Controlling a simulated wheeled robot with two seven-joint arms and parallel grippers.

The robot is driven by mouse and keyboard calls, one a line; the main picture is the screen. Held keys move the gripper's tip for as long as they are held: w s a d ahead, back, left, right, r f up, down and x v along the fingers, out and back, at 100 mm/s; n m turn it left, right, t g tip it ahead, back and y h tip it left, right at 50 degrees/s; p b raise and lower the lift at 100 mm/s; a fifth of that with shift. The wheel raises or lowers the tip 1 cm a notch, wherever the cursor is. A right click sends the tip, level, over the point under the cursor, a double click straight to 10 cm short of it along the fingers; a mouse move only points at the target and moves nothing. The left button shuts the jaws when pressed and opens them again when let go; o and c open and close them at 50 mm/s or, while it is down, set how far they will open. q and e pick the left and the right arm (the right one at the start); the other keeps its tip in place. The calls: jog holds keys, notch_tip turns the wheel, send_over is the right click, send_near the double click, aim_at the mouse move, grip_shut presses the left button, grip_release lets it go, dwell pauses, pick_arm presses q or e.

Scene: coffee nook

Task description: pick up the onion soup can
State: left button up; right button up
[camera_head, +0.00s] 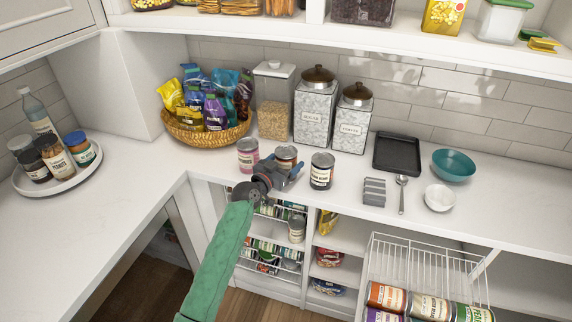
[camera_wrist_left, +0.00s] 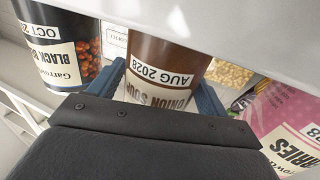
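The onion soup can (camera_head: 286,154) stands at the counter's front edge, between a pink-labelled can (camera_head: 248,156) and a dark black bean can (camera_head: 321,171). My left gripper (camera_head: 283,172) reaches it from the front. In the left wrist view the brown onion soup can (camera_wrist_left: 165,72) lies between the two blue fingers (camera_wrist_left: 165,92), one close to each side. Whether they press on it I cannot tell. The gripper body hides one end of the can. My right gripper is not in view.
The black bean can (camera_wrist_left: 68,45) and the pink-labelled can (camera_wrist_left: 285,125) flank the fingers closely. Behind are a snack basket (camera_head: 185,135) and canisters (camera_head: 314,112). A wire basket (camera_head: 425,262) holds cans below.

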pick_arm(q)
jog(key=shift+r, duration=0.1)
jog(key=c, duration=0.9)
jog(key=shift+r, duration=0.1)
